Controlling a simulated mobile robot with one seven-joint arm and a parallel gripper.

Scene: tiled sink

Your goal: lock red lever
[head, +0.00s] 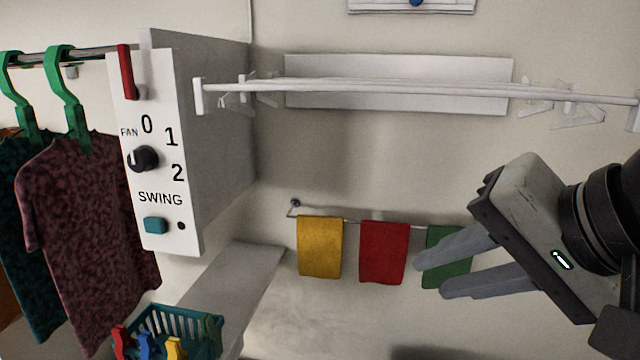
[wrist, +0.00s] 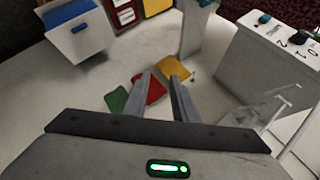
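The red lever (head: 127,72) stands upright at the top left of the white control box's front panel (head: 186,225) in the head view. Below it on the panel are a black fan knob (head: 143,158) and a teal swing button (head: 156,225). My gripper (head: 428,273) is at the right of the head view, far from the lever, with its two grey fingers apart and nothing between them. In the wrist view my gripper (wrist: 160,82) also shows spread fingers. The control box (wrist: 258,82) is at the right there; I cannot make out the lever.
A white drying rack (head: 400,88) juts from the wall between box and gripper. Yellow (head: 320,248), red (head: 383,252) and green towels hang below it. Shirts (head: 88,215) hang left of the box. A teal basket (head: 180,328) with clothespins stands below.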

